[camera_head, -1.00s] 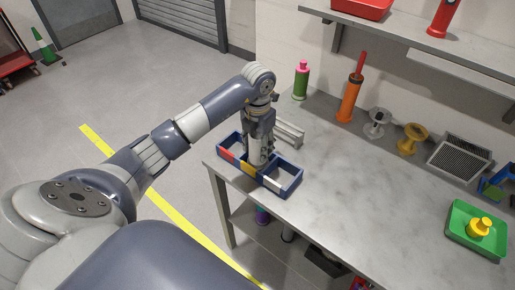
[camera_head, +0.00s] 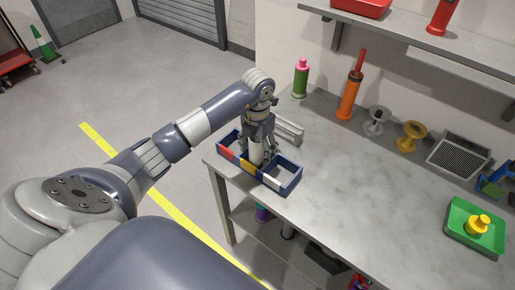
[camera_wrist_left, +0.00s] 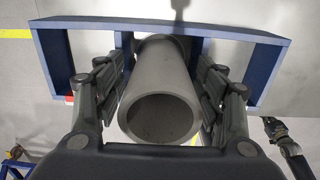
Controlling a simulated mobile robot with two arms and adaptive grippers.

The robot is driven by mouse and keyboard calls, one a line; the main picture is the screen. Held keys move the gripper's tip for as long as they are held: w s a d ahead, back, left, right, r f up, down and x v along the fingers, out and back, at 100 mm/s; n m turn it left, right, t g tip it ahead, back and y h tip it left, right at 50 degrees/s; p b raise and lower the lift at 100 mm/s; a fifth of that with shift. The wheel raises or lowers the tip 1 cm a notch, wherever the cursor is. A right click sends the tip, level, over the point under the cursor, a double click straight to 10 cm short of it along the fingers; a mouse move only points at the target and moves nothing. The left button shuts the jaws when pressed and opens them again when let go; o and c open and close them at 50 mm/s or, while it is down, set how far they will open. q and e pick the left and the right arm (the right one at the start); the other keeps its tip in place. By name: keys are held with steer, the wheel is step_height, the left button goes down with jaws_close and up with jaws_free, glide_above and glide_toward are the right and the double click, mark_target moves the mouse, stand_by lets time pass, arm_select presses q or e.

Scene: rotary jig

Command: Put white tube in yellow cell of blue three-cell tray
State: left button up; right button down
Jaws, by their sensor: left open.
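The blue three-cell tray (camera_head: 285,188) sits at the table's near left corner, with red, yellow and white marks on its front wall. The white tube (camera_head: 257,154) stands in the middle cell, behind the yellow mark (camera_head: 247,167). In the left wrist view the tube (camera_wrist_left: 160,110) looks grey and I look into its open end. My left gripper (camera_head: 258,146) is above the tray, pointing down, its fingers open on both sides of the tube. In the wrist view gaps show beside the tube. The tube's lower end is hidden in the cell. My right gripper is not seen.
A grey metal block (camera_head: 290,130) lies just behind the tray. Along the wall stand a green bottle (camera_head: 301,79), an orange cylinder (camera_head: 350,96) and two spools. A green tray (camera_head: 459,236) with a yellow piece is at right. The middle table is clear.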

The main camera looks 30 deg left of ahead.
arm_select(q)
step_height(320, 180, up, 12)
steer(key=b, duration=0.2)
steer(key=shift+r, duration=0.15)
steer(key=shift+d, duration=0.1)
stand_by(0.4)
